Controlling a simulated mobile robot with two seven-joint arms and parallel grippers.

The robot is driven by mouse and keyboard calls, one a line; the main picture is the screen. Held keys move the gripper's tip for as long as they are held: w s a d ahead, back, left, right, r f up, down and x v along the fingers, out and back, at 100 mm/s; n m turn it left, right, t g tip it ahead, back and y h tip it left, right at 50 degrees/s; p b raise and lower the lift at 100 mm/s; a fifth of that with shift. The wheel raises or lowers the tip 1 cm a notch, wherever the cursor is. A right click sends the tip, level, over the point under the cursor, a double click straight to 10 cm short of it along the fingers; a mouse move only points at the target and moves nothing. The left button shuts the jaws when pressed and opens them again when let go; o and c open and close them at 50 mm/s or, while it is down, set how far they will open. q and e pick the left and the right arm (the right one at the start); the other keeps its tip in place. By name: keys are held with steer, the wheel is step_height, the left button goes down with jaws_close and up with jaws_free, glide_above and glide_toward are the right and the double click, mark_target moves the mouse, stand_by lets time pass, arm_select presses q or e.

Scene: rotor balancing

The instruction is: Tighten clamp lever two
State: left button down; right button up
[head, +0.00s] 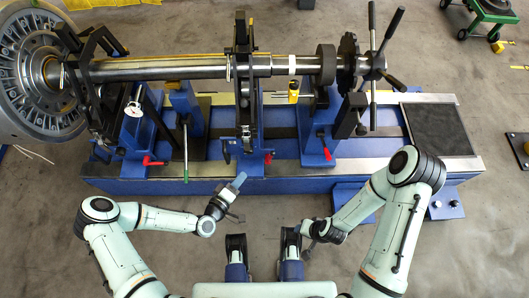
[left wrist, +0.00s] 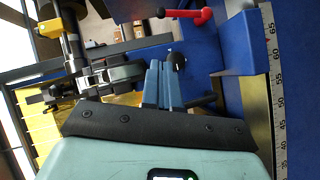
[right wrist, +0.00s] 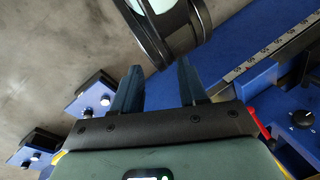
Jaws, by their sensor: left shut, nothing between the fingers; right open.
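Red-handled levers show in the head view along the front of the blue stand: a left one (head: 153,161), a middle one (head: 268,159) and a right one (head: 327,153). No number marks lever two. My left gripper (head: 240,179) is shut and empty, just in front of the stand, below and left of the middle lever. In the left wrist view its closed fingers (left wrist: 161,84) are near a black knob (left wrist: 178,60); contact is unclear. A red lever (left wrist: 187,15) lies beyond.
A long steel shaft (head: 160,70) lies across the stand, with a large bladed rotor (head: 38,75) at left. A green-tipped lever (head: 185,152) stands left of centre. A black pad (head: 437,128) is at right. A dial knob (right wrist: 302,118) shows in the right wrist view.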

arm_select(q)
steer(key=shift+w+a+r, duration=0.1)
steer(key=shift+w+r, duration=0.1)
arm_select(e)
steer(key=shift+w+f, duration=0.1)
arm_select(q)
steer(key=d+b+x, duration=0.1)
steer(key=x, duration=0.5)
steer(key=s+d+b+x, duration=0.1)
steer(key=x, duration=0.6)
steer(key=shift+s+f, duration=0.35)
steer(key=shift+f, duration=0.05)
arm_select(e)
steer(key=shift+t+h, duration=0.3)
steer(key=shift+t, duration=0.3)
steer(key=shift+w+d+f, duration=0.35)
steer(key=shift+w+f, duration=0.1)
steer(key=shift+w, duration=0.2)
steer(key=shift+w+d+f, duration=0.35)
steer(key=shift+w+f, duration=0.15)
steer(key=shift+w, duration=0.15)
steer(key=shift+w+d+f, duration=0.35)
steer(key=shift+w+f, duration=0.1)
steer(key=shift+w, duration=0.2)
